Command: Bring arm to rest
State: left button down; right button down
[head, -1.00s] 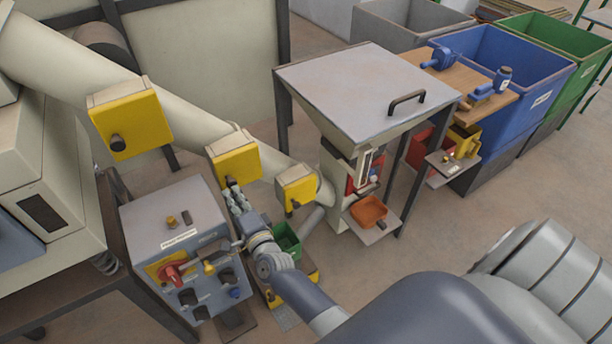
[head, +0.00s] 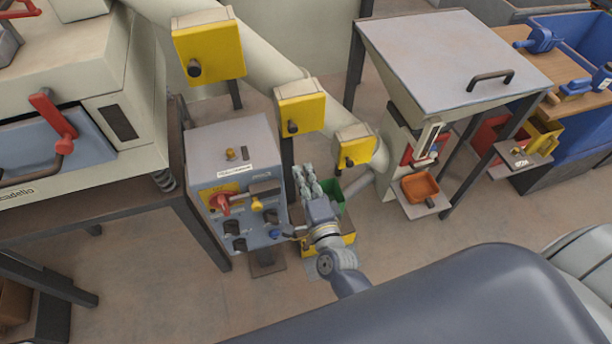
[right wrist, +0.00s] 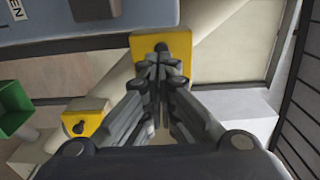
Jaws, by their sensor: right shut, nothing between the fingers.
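My right gripper (head: 304,178) is beside the right side of the grey control box (head: 232,150) in the head view. Its fingers are together and hold nothing. In the right wrist view the shut fingers (right wrist: 160,62) point at a yellow box (right wrist: 178,45) on the pale pipe, with a gap I cannot judge. The control box carries a red rotary handle (head: 220,203), a yellow knob (head: 257,205) and several dark switches. My left gripper is not in view.
A green bin (head: 331,193) stands right behind my right wrist. The hopper (head: 450,55) with an orange tray (head: 419,187) is to the right. A machine with a red lever (head: 54,118) sits on a dark-framed bench at left. Open floor lies in front.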

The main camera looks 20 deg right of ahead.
jog(key=shift+s, duration=0.55)
